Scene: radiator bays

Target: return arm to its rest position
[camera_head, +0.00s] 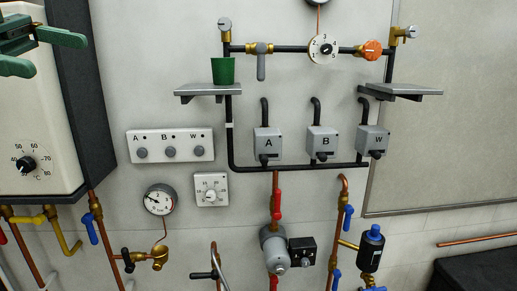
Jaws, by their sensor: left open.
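My left gripper (60,52) shows at the upper left edge. Its two green fingers are spread apart with nothing between them. It is in front of the white boiler casing (38,110). The arm behind it is mostly outside the picture. My right gripper is not in this view.
A green cup (223,70) stands on the left grey shelf (200,90); the right shelf (408,90) is bare. Pipes, an orange knob (372,50), grey boxes A, B and W, a gauge (158,199) and a pump (274,249) stick out from the wall.

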